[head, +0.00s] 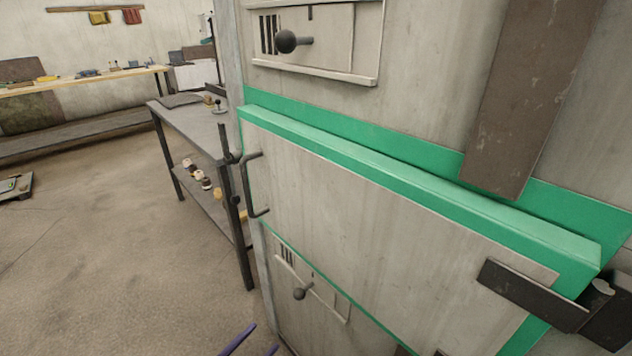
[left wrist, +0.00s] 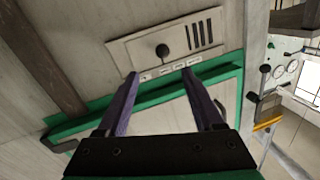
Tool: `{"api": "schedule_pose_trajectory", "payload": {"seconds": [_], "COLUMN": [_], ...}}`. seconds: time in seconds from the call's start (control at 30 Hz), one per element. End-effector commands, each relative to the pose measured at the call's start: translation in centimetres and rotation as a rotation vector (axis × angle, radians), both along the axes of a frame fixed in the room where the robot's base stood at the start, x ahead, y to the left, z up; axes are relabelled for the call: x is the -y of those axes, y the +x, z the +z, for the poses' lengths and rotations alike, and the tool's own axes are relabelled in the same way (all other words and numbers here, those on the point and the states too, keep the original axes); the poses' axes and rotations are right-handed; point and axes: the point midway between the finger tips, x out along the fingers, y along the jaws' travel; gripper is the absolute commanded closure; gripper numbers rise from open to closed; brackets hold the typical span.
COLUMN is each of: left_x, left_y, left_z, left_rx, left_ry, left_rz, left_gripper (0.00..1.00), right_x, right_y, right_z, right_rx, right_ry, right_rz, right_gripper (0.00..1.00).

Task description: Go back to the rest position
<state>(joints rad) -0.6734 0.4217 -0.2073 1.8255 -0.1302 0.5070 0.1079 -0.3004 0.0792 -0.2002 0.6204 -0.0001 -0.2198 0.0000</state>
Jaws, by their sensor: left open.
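My left gripper (head: 263,337) shows only as purple fingertips at the bottom edge of the head view. In the left wrist view its two purple fingers (left wrist: 160,74) are spread apart with nothing between them. They point toward a large grey metal cabinet (head: 425,60) with a green-edged door (head: 370,215). The door has a dark bar handle (head: 252,185) on its left side. The fingertips appear apart from the handle. My right gripper is in neither view.
Above the door is a vent panel with a round knob (head: 287,41); a similar lower one has a knob (head: 299,293). A dark hinge (head: 535,295) sits at the door's right. A grey table (head: 195,121) stands left of the cabinet. The floor (head: 100,250) at left is mostly clear.

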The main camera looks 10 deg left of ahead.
Motion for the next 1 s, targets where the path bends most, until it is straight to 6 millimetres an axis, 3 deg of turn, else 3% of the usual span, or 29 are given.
{"api": "schedule_pose_trajectory", "payload": {"seconds": [0.07, 0.13, 0.27, 0.3, 0.4, 0.5, 0.6, 0.77, 0.8, 0.83, 1.0], "left_x": [-0.8, -2.3, -6.0, -7.0, -8.7, -9.4, -9.5, -8.6, -8.5, -8.6, -8.7], "left_y": [0.1, -0.1, -2.7, -4.2, -8.7, -13.5, -18.5, -26.4, -27.7, -27.3, -27.3], "left_z": [-2.3, -6.4, -17.2, -20.5, -27.4, -32.3, -35.8, -39.1, -38.3, -36.1, -30.0], "left_rx": [-0.052, -0.15, -0.435, -0.533, -0.761, -0.961, -1.14, -1.406, -1.448, -1.437, -1.433], "left_ry": [0.02, 0.058, 0.15, 0.177, 0.235, 0.279, 0.318, 0.369, 0.379, 0.379, 0.378], "left_rz": [0.028, 0.08, 0.206, 0.242, 0.308, 0.349, 0.371, 0.38, 0.379, 0.379, 0.38], "left_gripper": [0.31, 0.31, 0.31, 0.31, 0.31, 0.31, 0.31, 0.31, 0.31, 0.31, 0.31], "right_x": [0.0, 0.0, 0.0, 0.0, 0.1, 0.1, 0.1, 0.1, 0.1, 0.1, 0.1], "right_y": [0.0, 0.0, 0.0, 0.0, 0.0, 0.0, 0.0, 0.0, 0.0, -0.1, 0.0], "right_z": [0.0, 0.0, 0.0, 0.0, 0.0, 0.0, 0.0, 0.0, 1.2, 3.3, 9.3], "right_rx": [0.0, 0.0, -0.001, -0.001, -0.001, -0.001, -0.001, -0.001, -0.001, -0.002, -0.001], "right_ry": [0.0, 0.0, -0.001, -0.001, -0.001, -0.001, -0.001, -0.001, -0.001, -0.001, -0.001], "right_rz": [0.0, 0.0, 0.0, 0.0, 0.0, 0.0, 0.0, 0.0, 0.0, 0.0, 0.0], "right_gripper": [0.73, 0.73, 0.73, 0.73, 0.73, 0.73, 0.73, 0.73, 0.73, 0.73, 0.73]}}
